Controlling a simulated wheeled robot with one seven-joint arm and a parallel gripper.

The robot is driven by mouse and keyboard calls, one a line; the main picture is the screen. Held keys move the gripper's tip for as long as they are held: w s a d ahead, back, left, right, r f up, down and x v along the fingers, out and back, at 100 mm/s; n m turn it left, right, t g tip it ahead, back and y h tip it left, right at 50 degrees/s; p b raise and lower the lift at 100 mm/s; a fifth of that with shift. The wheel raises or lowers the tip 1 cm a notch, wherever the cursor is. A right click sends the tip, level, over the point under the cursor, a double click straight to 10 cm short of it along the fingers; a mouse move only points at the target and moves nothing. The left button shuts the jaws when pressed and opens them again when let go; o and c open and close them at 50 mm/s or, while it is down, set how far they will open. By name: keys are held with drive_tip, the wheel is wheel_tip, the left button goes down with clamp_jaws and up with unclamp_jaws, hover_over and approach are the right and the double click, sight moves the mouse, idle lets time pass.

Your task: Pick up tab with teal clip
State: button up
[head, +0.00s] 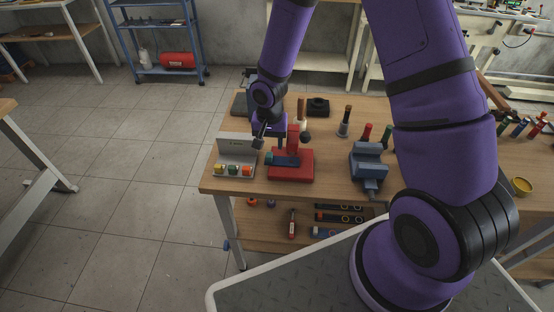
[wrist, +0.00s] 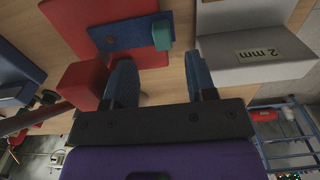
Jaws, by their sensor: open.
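The blue tab (head: 287,161) lies on a red press-like fixture (head: 293,173), and its teal clip (head: 268,158) is at the tab's left end. In the wrist view the flat blue tab (wrist: 128,36) shows ahead of the fingers over the red base, with the teal clip (wrist: 162,35) at its right end. My gripper (head: 269,140) is above the fixture's left side, beside its red upright. In the wrist view my gripper (wrist: 160,75) is open with nothing between its fingers. The tab and clip lie beyond the fingertips, apart from them.
A grey stand (head: 237,148) with several coloured pieces stands close on the left; the wrist view shows its "2 mm" label (wrist: 262,54). A red upright (wrist: 82,86) is close by the left finger. A blue-grey vise (head: 369,163) and several handled tools (head: 345,121) stand to the right.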

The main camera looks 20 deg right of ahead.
sight(269, 153)
drive_tip(key=shift+w+a+f, duration=0.1)
drive_tip(key=shift+a+f, duration=0.05)
drive_tip(key=shift+f, duration=2.45)
clamp_jaws()
